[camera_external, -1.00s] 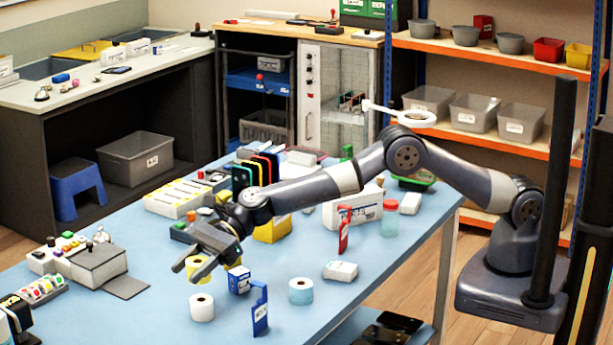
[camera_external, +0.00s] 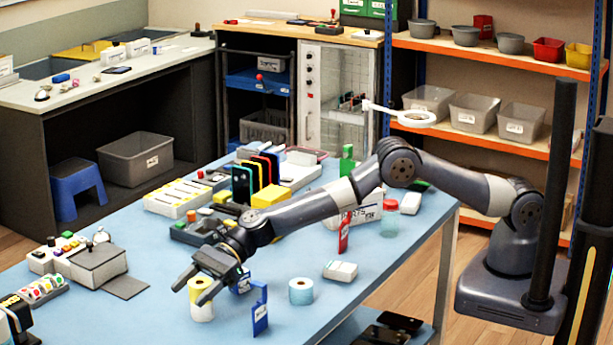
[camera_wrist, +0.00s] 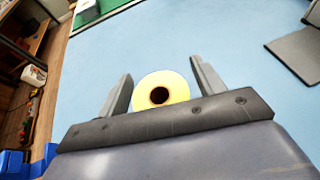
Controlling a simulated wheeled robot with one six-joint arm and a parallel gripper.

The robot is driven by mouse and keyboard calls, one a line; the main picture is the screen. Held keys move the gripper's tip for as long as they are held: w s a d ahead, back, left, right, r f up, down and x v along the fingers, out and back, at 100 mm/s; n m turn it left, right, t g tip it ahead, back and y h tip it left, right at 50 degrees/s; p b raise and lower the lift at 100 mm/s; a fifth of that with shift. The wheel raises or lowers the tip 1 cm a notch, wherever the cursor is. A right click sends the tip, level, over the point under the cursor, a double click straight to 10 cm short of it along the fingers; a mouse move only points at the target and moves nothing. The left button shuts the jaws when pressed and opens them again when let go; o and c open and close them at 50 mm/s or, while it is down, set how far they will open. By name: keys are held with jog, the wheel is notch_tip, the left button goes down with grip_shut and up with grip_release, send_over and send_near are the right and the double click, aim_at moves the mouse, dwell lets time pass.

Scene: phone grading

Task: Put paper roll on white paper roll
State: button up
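The yellow paper roll (camera_external: 199,284) is upright between my gripper's fingers, directly over the white paper roll (camera_external: 203,315). Only the lower part of the white roll shows. The yellow roll looks resting on it or just above it; a finger hides part of the seam. My gripper (camera_external: 192,293) points down and forward, with one finger on each side of the yellow roll. The white roll is hidden there.
The blue table (camera_external: 140,320) is bare left of the rolls.

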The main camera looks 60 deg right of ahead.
jog(key=shift+o, duration=0.2)
jog(key=shift+r, duration=0.2)
jog(key=b+v, duration=0.2)
jog(key=v, duration=1)
